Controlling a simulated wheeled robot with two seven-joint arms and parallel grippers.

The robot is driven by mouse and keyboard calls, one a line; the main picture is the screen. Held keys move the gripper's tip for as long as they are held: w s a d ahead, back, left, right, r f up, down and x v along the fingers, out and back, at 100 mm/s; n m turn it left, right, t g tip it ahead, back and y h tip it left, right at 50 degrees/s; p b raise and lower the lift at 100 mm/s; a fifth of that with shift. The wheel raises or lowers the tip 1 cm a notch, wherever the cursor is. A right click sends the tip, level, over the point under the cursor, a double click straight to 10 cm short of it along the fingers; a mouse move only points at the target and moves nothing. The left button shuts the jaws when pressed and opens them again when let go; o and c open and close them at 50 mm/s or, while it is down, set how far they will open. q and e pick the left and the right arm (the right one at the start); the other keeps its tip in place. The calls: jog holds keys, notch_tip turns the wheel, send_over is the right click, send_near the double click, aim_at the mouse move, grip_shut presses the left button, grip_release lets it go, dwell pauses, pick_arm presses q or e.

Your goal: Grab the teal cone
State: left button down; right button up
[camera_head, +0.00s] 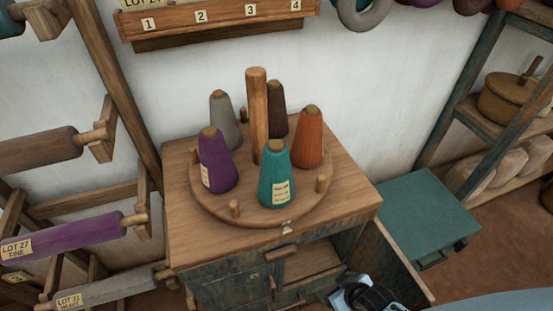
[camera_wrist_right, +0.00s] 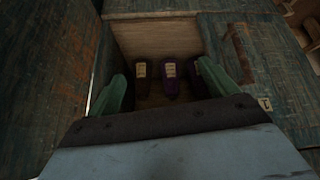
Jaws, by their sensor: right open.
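The teal cone (camera_head: 274,175) stands upright at the front of a round wooden turntable (camera_head: 240,217) on the cabinet top. It carries a pale label. A purple cone (camera_head: 215,162) is to its left and an orange cone (camera_head: 308,138) behind it to the right. My right gripper (camera_head: 362,292) is low in front of the cabinet, below and to the right of the teal cone, well apart from it. In the right wrist view its green fingers (camera_wrist_right: 167,80) are spread, facing an open compartment. My left gripper is not in view.
A grey cone (camera_head: 224,122), a dark brown cone (camera_head: 276,110) and a central post (camera_head: 257,115) stand behind. The cabinet door (camera_head: 398,262) hangs open at right. Purple labelled cones (camera_wrist_right: 171,78) sit inside the compartment. A teal box (camera_head: 425,215) stands right.

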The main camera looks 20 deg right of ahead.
jog(key=w+a+r+t+y+p, duration=0.1)
jog(key=w+a+r+p, duration=0.1)
jog(key=r, duration=0.6)
jog(key=w+a+r+t+p, duration=0.1)
jog(key=w+r, duration=0.2)
jog(key=r, duration=0.6)
jog(key=n+t+y+p, duration=0.35)
jog(key=t+y, duration=0.25)
jog(key=y, duration=0.3)
send_near(289, 172)
jog(key=x, duration=0.2)
jog(key=shift+n, duration=0.45)
jog(key=x, duration=0.7)
jog(key=shift+w+a, duration=0.15)
jog(key=shift+w, duration=0.05)
jog(key=shift+p+x, duration=0.65)
jog(key=shift+x, duration=2.1)
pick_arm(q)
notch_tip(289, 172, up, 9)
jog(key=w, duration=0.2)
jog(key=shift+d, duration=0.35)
pick_arm(e)
jog(key=shift+s+a+f, duration=0.1)
jog(key=c, duration=1.2)
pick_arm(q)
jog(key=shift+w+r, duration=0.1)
